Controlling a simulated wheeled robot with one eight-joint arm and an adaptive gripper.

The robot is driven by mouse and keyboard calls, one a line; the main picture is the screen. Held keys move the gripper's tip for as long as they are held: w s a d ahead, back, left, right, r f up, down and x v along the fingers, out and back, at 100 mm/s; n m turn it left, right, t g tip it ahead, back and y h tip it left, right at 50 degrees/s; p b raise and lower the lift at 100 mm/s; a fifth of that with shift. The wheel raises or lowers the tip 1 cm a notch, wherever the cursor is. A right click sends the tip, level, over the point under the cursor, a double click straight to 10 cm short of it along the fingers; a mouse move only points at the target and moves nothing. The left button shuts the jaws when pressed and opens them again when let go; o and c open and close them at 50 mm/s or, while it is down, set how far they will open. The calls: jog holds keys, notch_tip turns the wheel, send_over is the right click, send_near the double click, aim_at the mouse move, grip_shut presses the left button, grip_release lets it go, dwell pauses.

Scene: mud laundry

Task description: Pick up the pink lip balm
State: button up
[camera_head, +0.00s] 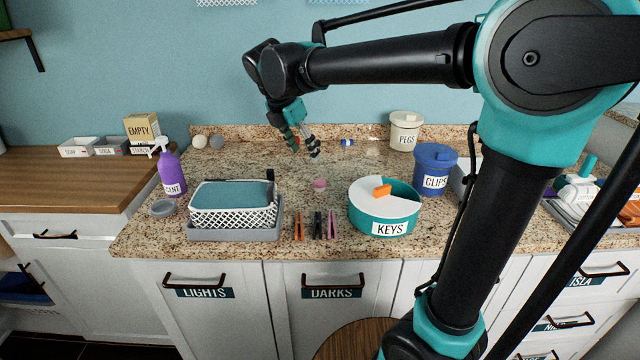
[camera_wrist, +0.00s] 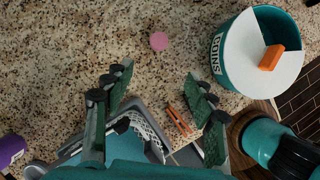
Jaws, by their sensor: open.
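The pink lip balm (camera_head: 320,183) looks like a small round pink disc. It lies on the granite counter between the white basket and the teal tin. In the wrist view the lip balm (camera_wrist: 159,41) lies beyond my fingertips, with bare counter around it. My gripper (camera_head: 301,153) points downward above the counter, up and to the left of the lip balm in the head view. In the wrist view my gripper (camera_wrist: 157,76) has its fingers spread wide with nothing between the tips.
A teal tin (camera_head: 383,222) with a white lid stands to the right. A white basket (camera_head: 232,216) on a grey tray is at the left. Orange (camera_head: 298,226), black (camera_head: 318,226) and pink (camera_head: 332,225) clothespins lie in front. A blue canister (camera_head: 433,160) stands farther right.

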send_over(318, 182)
jog(key=s+a, duration=0.2)
jog(key=s, duration=0.1)
jog(key=f, duration=0.8)
jog(key=shift+w+d+f, duration=0.25)
jog(key=shift+f, duration=0.05)
jog(key=shift+w+x, duration=0.15)
jog(key=shift+x, duration=1.15)
jog(key=shift+w+x, duration=0.15)
jog(key=shift+x, duration=1.15)
jog(key=shift+r, duration=0.1)
jog(key=c, duration=1)
